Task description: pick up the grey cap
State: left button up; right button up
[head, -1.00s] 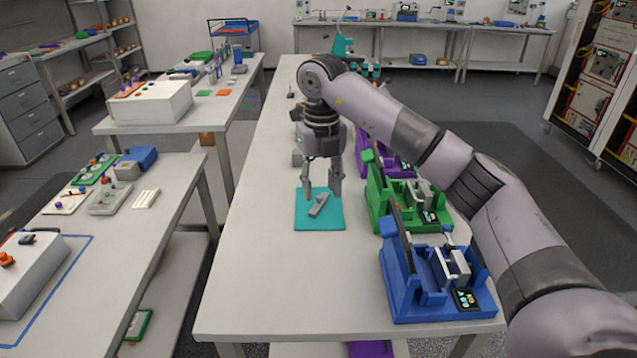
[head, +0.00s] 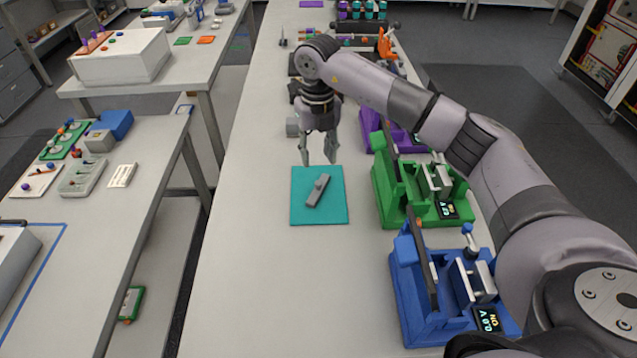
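A grey elongated piece with a small raised knob, which looks like the grey cap (head: 317,191), lies at a slant on a teal mat (head: 334,212) on the long table. My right gripper (head: 319,162) points down at the far edge of the mat, beyond the grey piece and apart from it. Its two fingers are spread with nothing between them. My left gripper is not in view.
Blue (head: 418,300), green (head: 393,196) and purple (head: 372,130) battery fixtures line the table's right side. The table left of and in front of the mat is clear. A side table (head: 160,150) with trays stands left.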

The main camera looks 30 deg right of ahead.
send_over(319, 182)
jog(key=f, duration=0.3)
jog(key=f+p, duration=0.1)
jog(key=shift+s+a+f, duration=0.15)
jog(key=shift+s+a, duration=0.1)
jog(key=shift+a, duration=0.05)
jog(key=shift+f, duration=0.25)
jog(key=f, duration=0.1)
jog(key=f+p, duration=0.1)
jog(key=f, duration=0.1)
jog(key=f+p, duration=0.1)
jog(key=shift+w+d+f, duration=0.2)
jog(key=shift+d+f, duration=0.05)
jog(key=shift+f, duration=0.15)
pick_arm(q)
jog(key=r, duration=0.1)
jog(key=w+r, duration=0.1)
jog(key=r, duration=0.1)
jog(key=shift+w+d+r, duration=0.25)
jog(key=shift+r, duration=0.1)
pick_arm(e)
jog(key=shift+c, duration=0.6)
grip_shut()
